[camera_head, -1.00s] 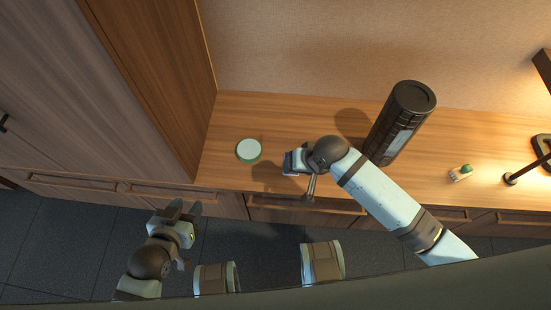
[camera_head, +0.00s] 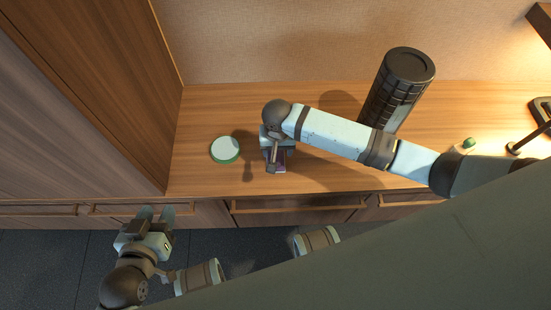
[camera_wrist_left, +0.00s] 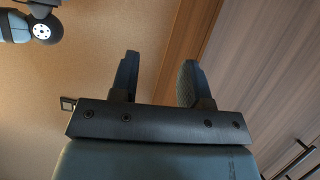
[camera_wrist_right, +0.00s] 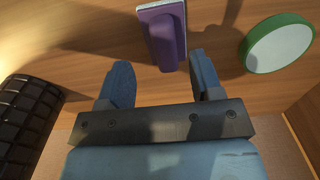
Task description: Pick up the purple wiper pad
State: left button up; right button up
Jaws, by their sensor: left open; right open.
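The purple wiper pad (camera_wrist_right: 167,38) lies on the wooden counter, with a pale edge along its top and left side in the right wrist view. In the head view the pad (camera_head: 281,161) shows only in part beneath my right gripper. My right gripper (camera_wrist_right: 160,75) is open and empty; the pad's near end lies just ahead of the gap between its fingers, apart from them. My left gripper (camera_head: 156,213) is open and empty, in front of the counter at the left; its spread fingers show in the left wrist view (camera_wrist_left: 158,78).
A green-rimmed white round item (camera_head: 225,149) lies left of the pad. A tall black cylinder (camera_head: 398,88) stands at the right rear. A small green-topped item (camera_head: 468,143) and a dark lamp-like stand (camera_head: 530,140) are further right. A wooden cabinet (camera_head: 90,80) bounds the left side.

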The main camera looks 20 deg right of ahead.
jog(key=shift+f, duration=0.3)
jog(key=f, duration=0.1)
jog(key=f+b, duration=0.1)
jog(key=f, duration=0.1)
jog(key=f+b, duration=0.1)
jog(key=shift+w+a+f, duration=0.1)
jog(key=shift+w+f, duration=0.1)
jog(key=shift+w, duration=0.2)
jog(key=shift+f+b, duration=0.15)
jog(key=shift+b, duration=0.15)
jog(key=c, duration=1.1)
pick_arm(q)
jog(key=r+t, duration=0.1)
jog(key=w+d+r+h, duration=0.1)
jog(key=r, duration=0.1)
jog(key=w+d+r+t, duration=0.1)
jog(key=shift+d+r+t+h, duration=0.2)
jog(key=shift+r+t+h, duration=0.1)
jog(key=shift+r+h, duration=0.1)
